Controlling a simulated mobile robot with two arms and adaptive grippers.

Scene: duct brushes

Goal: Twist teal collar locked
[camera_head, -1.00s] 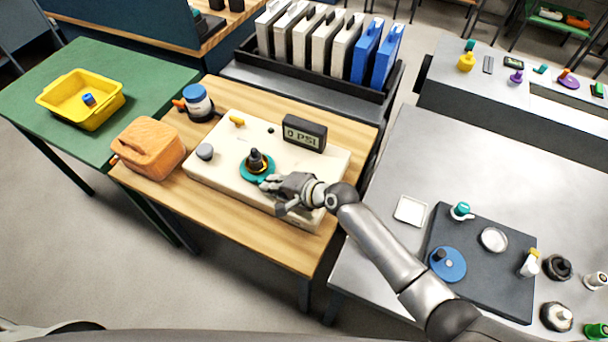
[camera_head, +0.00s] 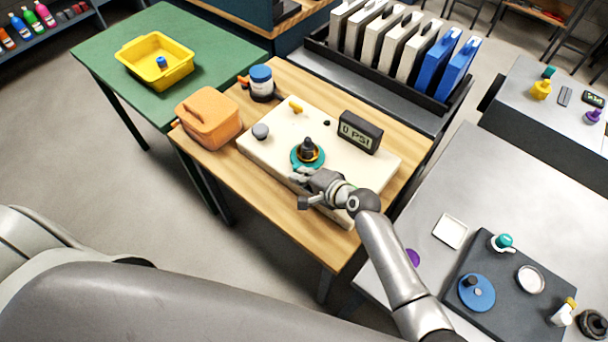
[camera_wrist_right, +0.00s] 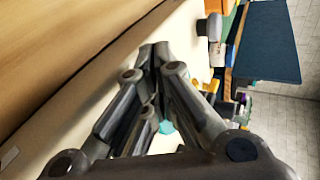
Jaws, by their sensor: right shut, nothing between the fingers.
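The teal collar (camera_head: 297,163) is a ring around the base of a black fitting (camera_head: 308,147) on the cream panel (camera_head: 363,179). My right gripper (camera_head: 298,176) is at the near side of the collar, just above the panel; I cannot tell whether it touches the collar. In the right wrist view its fingers (camera_wrist_right: 153,48) come together at the tips with nothing between them. A bit of teal (camera_wrist_right: 166,127) shows behind the fingers there. The rest of the collar is hidden by the gripper in that view. My left gripper is not in view.
A black display (camera_head: 360,131) reading 0 PSI, a grey knob (camera_head: 260,131) and a yellow lever (camera_head: 296,107) are on the panel. A grey table (camera_head: 451,190) with parts is at right.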

